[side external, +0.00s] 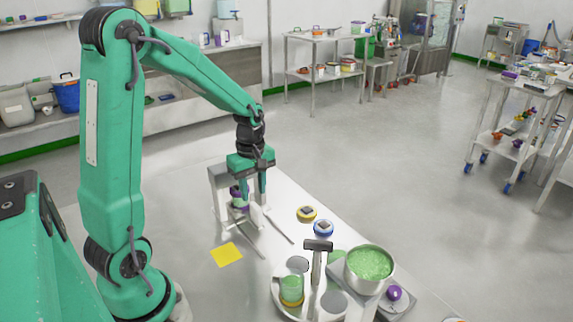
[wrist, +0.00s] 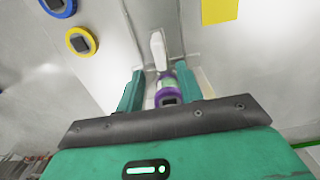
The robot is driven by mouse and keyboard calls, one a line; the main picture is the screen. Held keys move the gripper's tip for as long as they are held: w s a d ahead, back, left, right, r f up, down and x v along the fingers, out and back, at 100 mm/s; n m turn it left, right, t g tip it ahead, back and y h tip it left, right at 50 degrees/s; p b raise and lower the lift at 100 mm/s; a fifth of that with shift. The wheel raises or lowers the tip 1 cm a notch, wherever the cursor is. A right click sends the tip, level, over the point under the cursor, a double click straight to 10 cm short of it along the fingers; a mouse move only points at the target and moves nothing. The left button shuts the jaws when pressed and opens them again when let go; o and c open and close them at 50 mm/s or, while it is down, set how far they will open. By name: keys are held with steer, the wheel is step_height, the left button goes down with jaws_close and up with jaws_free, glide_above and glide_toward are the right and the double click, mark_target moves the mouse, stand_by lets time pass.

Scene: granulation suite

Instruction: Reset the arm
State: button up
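My green gripper (side external: 252,188) points down at the metal table, beside a grey bracket-like stand (side external: 220,192). In the wrist view its two fingers (wrist: 160,92) are spread apart. A small jar with purple ends and a pale green middle (wrist: 166,88) shows between them, with a gap on the left finger's side; I cannot tell whether the right finger touches it. In the side view the jar (side external: 239,200) stands at the stand, partly hidden by a finger.
A yellow square (side external: 227,255) lies flat on the table. Yellow-ringed (side external: 306,213) and blue-ringed (side external: 323,228) discs lie to the right. Nearer the front are a round tray (side external: 283,305) with a green jar, an upright hammer-shaped tool (side external: 317,262) and a bowl of green granules (side external: 369,265).

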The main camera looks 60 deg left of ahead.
steer(key=shift+d+r+m, duration=0.4)
steer(key=shift+r, duration=0.15)
steer(key=s+d+r+m+t, duration=0.5)
steer(key=s+d+r+m, duration=0.6)
steer(key=m, duration=0.6)
step_height(320, 180, up, 2)
steer(key=shift+d+r+t, duration=0.1)
steer(key=shift+d+t, duration=0.2)
steer(key=shift+d, duration=0.65)
